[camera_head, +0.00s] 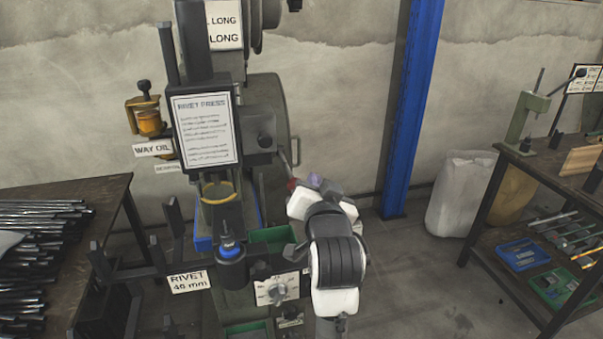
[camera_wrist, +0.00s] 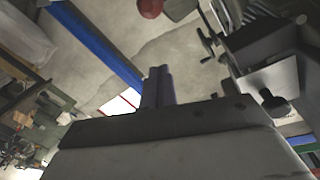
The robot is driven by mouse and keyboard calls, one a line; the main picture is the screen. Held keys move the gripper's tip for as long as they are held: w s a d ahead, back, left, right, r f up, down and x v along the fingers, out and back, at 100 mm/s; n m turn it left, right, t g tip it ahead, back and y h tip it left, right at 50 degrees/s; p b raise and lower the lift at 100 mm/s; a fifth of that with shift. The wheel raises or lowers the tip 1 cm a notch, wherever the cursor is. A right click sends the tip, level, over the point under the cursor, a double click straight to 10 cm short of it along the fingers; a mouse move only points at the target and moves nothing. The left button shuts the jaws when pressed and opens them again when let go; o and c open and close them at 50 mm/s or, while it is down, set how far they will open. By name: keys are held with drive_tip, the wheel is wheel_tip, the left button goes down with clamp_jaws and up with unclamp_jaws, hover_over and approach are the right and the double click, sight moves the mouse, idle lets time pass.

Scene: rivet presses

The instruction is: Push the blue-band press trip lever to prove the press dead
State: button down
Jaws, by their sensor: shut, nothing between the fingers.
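The rivet press (camera_head: 205,130) stands in the middle of the head view, with a blue band (camera_head: 230,250) on its dark lower cylinder. Its trip lever slopes down from the grey side box to a red knob (camera_head: 292,184), beside my wrist. The red knob (camera_wrist: 150,8) also shows at the top edge of the wrist view. My gripper (camera_wrist: 158,72) is shut and empty, its fingertips below the knob in that picture with a visible gap.
A bench with dark rods (camera_head: 40,225) stands at left, and a tool bench (camera_head: 540,180) at right. A blue post (camera_head: 412,100) and a pale sack (camera_head: 460,195) are behind my arm. A green bin (camera_head: 272,238) and a dial plate (camera_head: 276,290) sit low on the press.

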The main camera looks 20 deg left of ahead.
drive_tip(key=w+a+f+p, duration=0.3)
drive_tip(key=w+a, duration=0.2)
drive_tip(key=w, duration=0.1)
drive_tip(key=shift+w+f, duration=0.4)
idle(0.3)
drive_tip(key=shift+a, duration=0.1)
wheel_tip(320, 180, down, 7)
drive_tip(key=t+y+b, duration=0.1)
drive_tip(key=t+b, duration=0.1)
drive_tip(key=b, duration=0.7)
drive_tip(key=shift+f+b, duration=0.2)
drive_tip(key=shift+b, duration=0.1)
idle(0.4)
